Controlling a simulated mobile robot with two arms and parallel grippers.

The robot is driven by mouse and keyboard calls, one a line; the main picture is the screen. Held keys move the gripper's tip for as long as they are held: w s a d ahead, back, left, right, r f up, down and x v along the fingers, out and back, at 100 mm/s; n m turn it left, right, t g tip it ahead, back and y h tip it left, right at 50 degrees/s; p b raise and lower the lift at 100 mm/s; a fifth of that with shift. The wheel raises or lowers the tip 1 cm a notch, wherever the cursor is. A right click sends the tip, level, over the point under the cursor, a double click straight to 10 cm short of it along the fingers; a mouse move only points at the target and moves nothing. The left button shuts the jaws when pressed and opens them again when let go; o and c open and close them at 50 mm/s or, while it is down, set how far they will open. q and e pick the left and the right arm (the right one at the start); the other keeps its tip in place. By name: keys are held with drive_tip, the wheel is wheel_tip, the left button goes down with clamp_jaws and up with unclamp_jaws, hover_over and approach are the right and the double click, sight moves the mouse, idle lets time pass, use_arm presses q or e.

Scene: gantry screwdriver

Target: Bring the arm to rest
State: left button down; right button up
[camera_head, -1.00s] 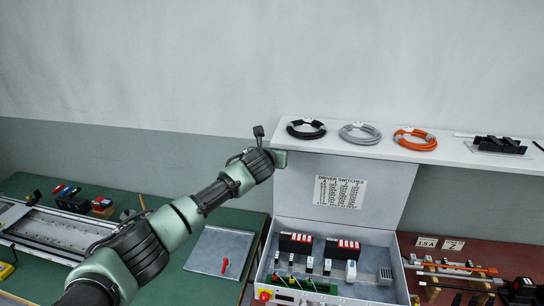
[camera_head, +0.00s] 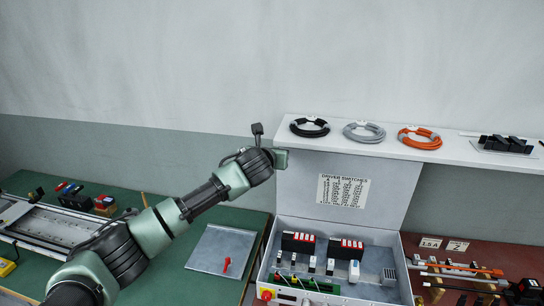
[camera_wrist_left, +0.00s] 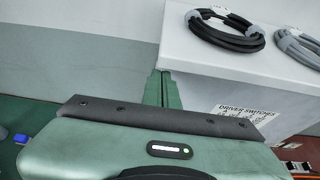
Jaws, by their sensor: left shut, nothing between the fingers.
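My left arm comes in from the lower left in the head view, and its left gripper (camera_head: 282,158) is raised beside the left end of the white shelf, in front of the open box lid. In the left wrist view the two green fingers of the left gripper (camera_wrist_left: 162,90) are together with nothing between them. They point toward the shelf's end; I cannot tell the exact gap. My right gripper is not in view.
The white shelf (camera_head: 390,152) bears black (camera_head: 310,127), grey (camera_head: 364,132) and orange (camera_head: 420,138) cable coils. Below stands the open control box (camera_head: 340,285). A metal plate with a red screwdriver-like item (camera_head: 226,264) lies on the green bench (camera_head: 165,285).

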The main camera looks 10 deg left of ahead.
use_arm(q)
drive_tip(key=s+d+f+n+g+h, duration=0.1)
drive_tip(key=s+d+f+n+g, duration=0.15)
drive_tip(key=s+f+n, duration=0.65)
drive_tip(key=s+d+f+n+g+h, duration=0.15)
drive_tip(key=s+d+f+n, duration=0.3)
drive_tip(key=s+f, duration=0.8)
drive_tip(key=s+a+f+n+g+y, duration=0.15)
drive_tip(key=s+a+n, duration=0.25)
drive_tip(key=s+n, duration=0.5)
drive_tip(key=s+a+f+n+g, duration=0.25)
drive_tip(key=s+a+n, duration=0.2)
drive_tip(key=s, duration=0.75)
drive_tip(key=s+a+f+n+g+y, duration=0.1)
drive_tip(key=s+a+n+g, duration=0.15)
drive_tip(key=s+n, duration=0.65)
drive_tip(key=s+f+m+g+b, duration=0.1)
drive_tip(key=s+f+b, duration=0.15)
drive_tip(key=f, duration=1.45)
drive_tip(key=s+f+m+b, duration=0.1)
drive_tip(key=s+f+b, duration=0.15)
drive_tip(key=f, duration=1.35)
drive_tip(key=s+a+f+g+b, duration=0.1)
drive_tip(key=s+a+f+b, duration=0.1)
drive_tip(key=s+f, duration=1.3)
drive_tip(key=shift+s+a+f, duration=0.4)
drive_tip(key=shift+a+f, duration=0.3)
drive_tip(key=shift+f, duration=0.05)
